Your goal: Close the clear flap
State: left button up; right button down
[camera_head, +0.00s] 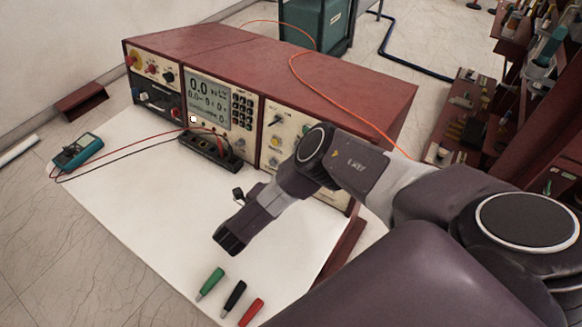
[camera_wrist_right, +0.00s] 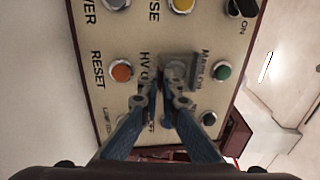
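The clear flap (camera_wrist_right: 180,68) shows in the right wrist view as a small greyish see-through piece on the beige control panel (camera_wrist_right: 131,45). It lies between the HV and Main lettering, just past my right fingertips. I cannot tell how far it stands open or what it covers. My right gripper (camera_wrist_right: 164,92) reaches in from the bottom of that view. Its fingers converge in front of the panel, close to the flap, with nothing visible held. Contact with the flap cannot be made out. In the head view my right arm hides the flap and the fingers. My left gripper is out of view.
An orange button (camera_wrist_right: 121,72) and a green button (camera_wrist_right: 223,72) flank the flap. The red-topped console (camera_head: 350,85) stands on a white sheet (camera_head: 140,205) with a black socket block (camera_head: 212,150). A teal meter (camera_head: 77,151) and coloured plugs (camera_head: 235,296) lie nearby.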

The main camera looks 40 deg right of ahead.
jog(key=shift+w+d+f+h, duration=0.1)
jog(key=shift+d+f+h, duration=0.1)
jog(key=shift+h, duration=0.4)
jog(key=shift+t, duration=0.3)
jog(key=c, duration=2.2)
grip_release()
jog(key=shift+d+f, duration=0.1)
jog(key=shift+o, duration=0.2)
